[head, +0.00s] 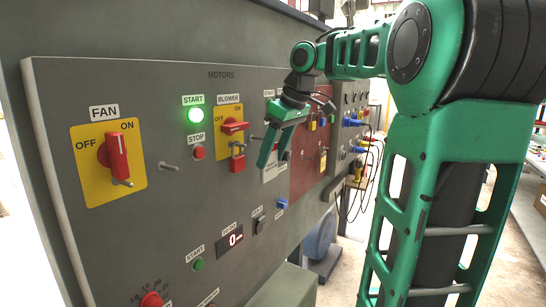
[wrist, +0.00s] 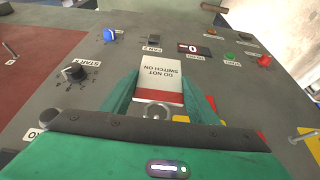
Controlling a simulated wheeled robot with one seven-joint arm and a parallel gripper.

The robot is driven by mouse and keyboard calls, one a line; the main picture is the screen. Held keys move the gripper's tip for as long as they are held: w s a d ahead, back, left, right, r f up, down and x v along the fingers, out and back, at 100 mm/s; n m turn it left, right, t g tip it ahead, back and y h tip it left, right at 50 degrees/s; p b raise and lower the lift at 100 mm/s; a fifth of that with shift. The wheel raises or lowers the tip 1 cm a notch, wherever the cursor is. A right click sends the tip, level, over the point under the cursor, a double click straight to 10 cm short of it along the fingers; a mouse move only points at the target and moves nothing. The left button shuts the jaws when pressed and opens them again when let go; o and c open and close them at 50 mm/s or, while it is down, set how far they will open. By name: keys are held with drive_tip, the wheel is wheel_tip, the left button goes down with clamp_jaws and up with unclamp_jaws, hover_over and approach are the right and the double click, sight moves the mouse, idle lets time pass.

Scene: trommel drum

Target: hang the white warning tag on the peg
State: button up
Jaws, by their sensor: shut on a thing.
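The white warning tag (wrist: 160,82) is between my gripper's two green fingers in the wrist view. Its text "DO NOT SWITCH ON" appears upside down, and a red band crosses its near end. In the head view the tag (head: 274,173) is partly hidden by a finger. My gripper (head: 277,147) is shut on it in front of the grey panel, right of the blower switch. A bare metal peg (head: 169,167) sticks out of the panel between the fan switch and the stop button, left of my gripper.
The fan switch (head: 117,157) has a red handle on a yellow plate. The blower switch (head: 234,127) has a red padlock (head: 237,164) below it. A green start lamp (head: 195,115) is lit. A red panel section (head: 308,165) and cables lie farther right.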

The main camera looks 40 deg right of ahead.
drive_tip(key=shift+w+a+f, duration=0.15)
drive_tip(key=shift+w+a, duration=0.05)
drive_tip(key=shift+w, duration=0.45)
drive_tip(key=shift+w+a+f, duration=0.15)
drive_tip(key=shift+w+a, duration=0.1)
drive_tip(key=shift+w, duration=0.35)
drive_tip(key=shift+w+a+f, duration=0.15)
drive_tip(key=shift+w+a, duration=0.05)
drive_tip(key=shift+w, duration=0.45)
drive_tip(key=o, duration=1.1)
